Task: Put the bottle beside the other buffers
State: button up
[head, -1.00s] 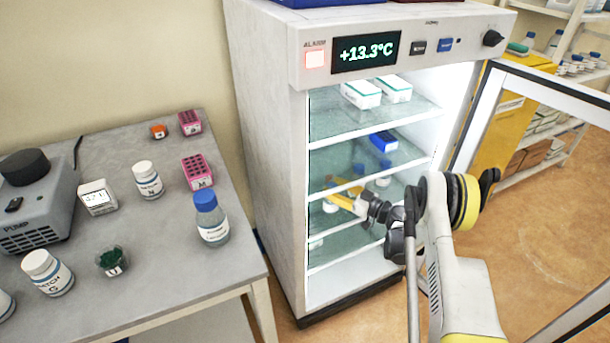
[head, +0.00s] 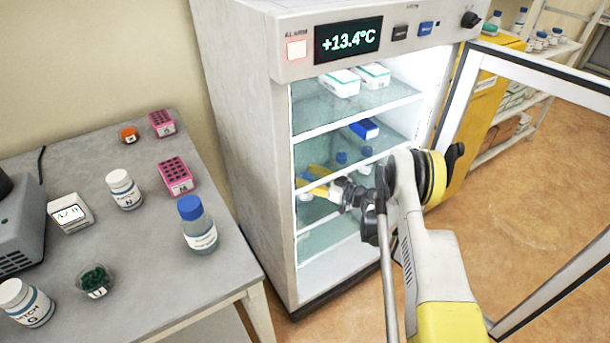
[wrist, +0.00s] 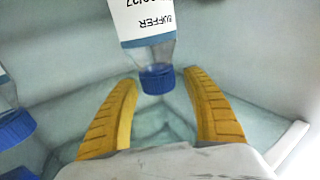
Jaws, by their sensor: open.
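My gripper (head: 308,181) is inside the open fridge at a lower shelf. In the wrist view its yellow fingers (wrist: 161,80) are open. A clear bottle with a blue cap and white "BUFFER" label (wrist: 150,50) appears upside down there, its cap in the gap between the fingertips, with no finger visibly touching it. A second blue-capped bottle (wrist: 14,115) is at the left edge, left of the left finger. In the head view, blue-capped bottles (head: 341,158) show faintly behind the gripper. Another blue-capped bottle (head: 199,228) stands on the grey table.
The fridge (head: 245,150) has its glass door swung open to the right. White boxes (head: 340,84) and a blue box (head: 365,129) sit on upper shelves. The table also holds bottles, pink racks (head: 175,176) and a pump. Shelving stands at the back right.

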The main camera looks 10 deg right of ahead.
jog(key=p+v, duration=0.2)
jog(key=v, duration=1)
